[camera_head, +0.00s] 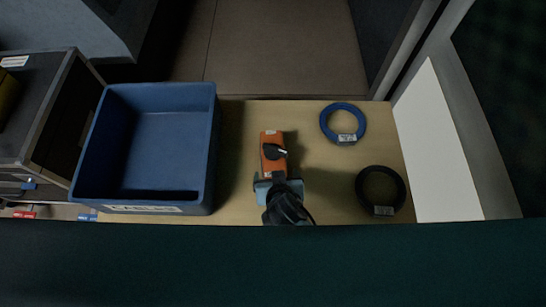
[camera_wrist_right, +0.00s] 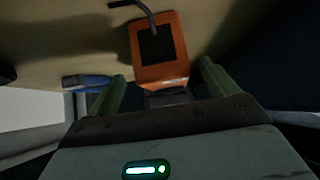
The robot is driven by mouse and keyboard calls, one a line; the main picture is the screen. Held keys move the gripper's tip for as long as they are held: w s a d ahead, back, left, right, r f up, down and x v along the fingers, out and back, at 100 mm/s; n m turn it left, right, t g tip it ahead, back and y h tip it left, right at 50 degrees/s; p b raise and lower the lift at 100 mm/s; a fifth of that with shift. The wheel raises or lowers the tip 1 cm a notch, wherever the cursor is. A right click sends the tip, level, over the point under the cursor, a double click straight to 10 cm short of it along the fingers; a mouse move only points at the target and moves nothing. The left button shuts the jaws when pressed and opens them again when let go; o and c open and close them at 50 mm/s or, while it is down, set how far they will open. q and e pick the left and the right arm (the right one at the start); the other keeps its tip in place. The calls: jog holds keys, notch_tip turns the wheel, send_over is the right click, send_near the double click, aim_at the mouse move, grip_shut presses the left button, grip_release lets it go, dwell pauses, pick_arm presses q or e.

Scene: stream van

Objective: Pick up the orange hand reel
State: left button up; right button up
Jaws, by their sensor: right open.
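The orange hand reel (camera_head: 272,165) lies on the wooden surface near the middle of the head view, with a black crank on its top. My right gripper (camera_head: 279,182) is at the reel's near end, jaws open. In the right wrist view the reel (camera_wrist_right: 176,40) shows its orange body with a dark square face. Its near end lies between or just beyond the open green fingertips of my right gripper (camera_wrist_right: 162,74); contact cannot be made out. My left gripper is not in view.
A blue bin (camera_head: 213,150), apparently empty, stands left of the reel. A blue cable coil (camera_head: 325,123) and a black coil (camera_head: 361,190) lie to the right, beside a white panel (camera_head: 437,150). Bare wooden surface (camera_head: 238,130) separates bin and reel.

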jog(key=b+x, duration=0.1)
jog(key=x, duration=0.3)
jog(key=shift+a+f, duration=0.1)
jog(key=shift+f, duration=0.1)
jog(key=shift+w+f, duration=0.25)
jog(key=shift+w, duration=0.1)
jog(key=c, duration=1.1)
jog(key=shift+c, duration=0.3)
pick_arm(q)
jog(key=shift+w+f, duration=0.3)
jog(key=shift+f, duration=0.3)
pick_arm(e)
jog(key=shift+r, duration=0.1)
